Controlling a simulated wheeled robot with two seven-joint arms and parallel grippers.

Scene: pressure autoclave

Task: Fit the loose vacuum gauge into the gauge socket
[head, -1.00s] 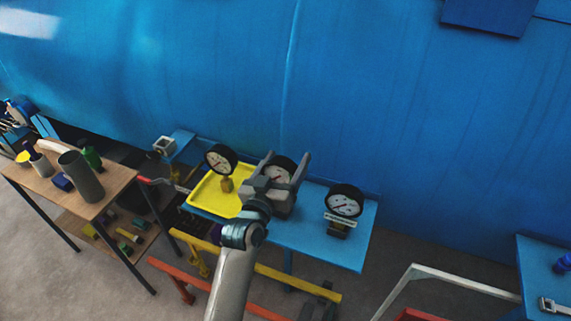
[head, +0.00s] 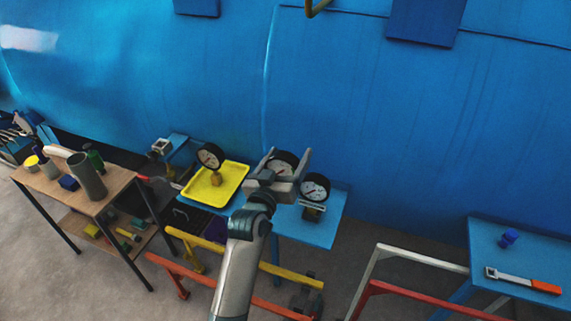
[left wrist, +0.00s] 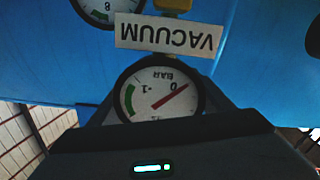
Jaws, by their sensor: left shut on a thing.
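My left gripper (head: 280,180) is shut on the vacuum gauge (head: 284,160), a round white dial with a black rim. In the left wrist view this gauge (left wrist: 160,94) reads "BAR", with 0 and -1, upside down. A white VACUUM plate (left wrist: 170,36) is close past it there, with a brass part (left wrist: 174,5) beyond. The socket itself is hidden, and I cannot tell whether the stem is in it. My right gripper is not in view.
A second gauge (head: 210,157) stands on the yellow tray (head: 233,180). A third gauge (head: 315,187) stands right of my gripper on the blue table (head: 325,228). A wooden cart (head: 115,185) is at left. A red-handled tool (head: 545,287) lies on another table.

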